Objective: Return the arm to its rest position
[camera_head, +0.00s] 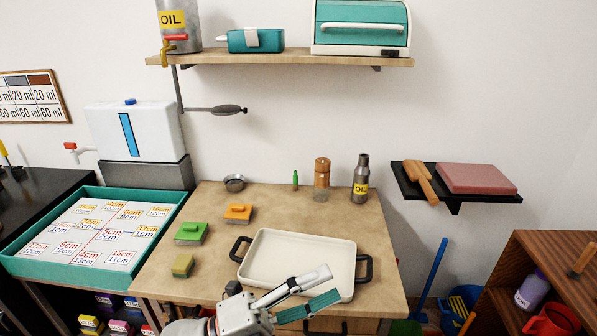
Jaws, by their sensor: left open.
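My left gripper (332,284) comes in at the bottom middle. Its white and teal fingers are spread apart and nothing shows between them. It appears over the front edge of a white tray (300,246) with dark handles and hides part of that edge. The tray stands on the wooden table (210,268) and looks empty. My right gripper is not in view.
Green (191,232) and orange (238,214) blocks sit left of the tray. A small bowl (234,183), a wooden grinder (321,180) and an oil bottle (361,180) stand at the back. A shelf (290,60) hangs above. A teal-rimmed tray (22,258) is at left.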

